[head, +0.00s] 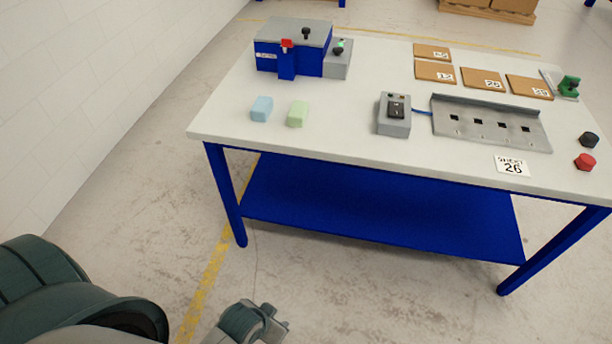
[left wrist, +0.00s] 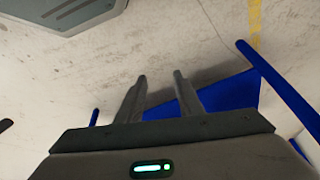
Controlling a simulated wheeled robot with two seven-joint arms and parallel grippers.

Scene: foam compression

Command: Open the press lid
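The press (head: 292,50) is a blue box at the back left of the table. A red latch-like part (head: 287,43) sits at the front upper edge. My left gripper (head: 272,322) is low at the bottom of the head view, in front of the table and well away from the press. In the left wrist view its two fingers (left wrist: 159,78) stand apart with nothing between them. My right gripper is not in view.
A grey block with a green-marked knob (head: 338,60) adjoins the press. Blue (head: 262,109) and green (head: 297,114) foam blocks lie before it. A switch box (head: 394,115), slotted metal fixture (head: 492,123) and brown numbered boards (head: 481,79) occupy the right. The table's front edge (head: 330,148) lies between gripper and press.

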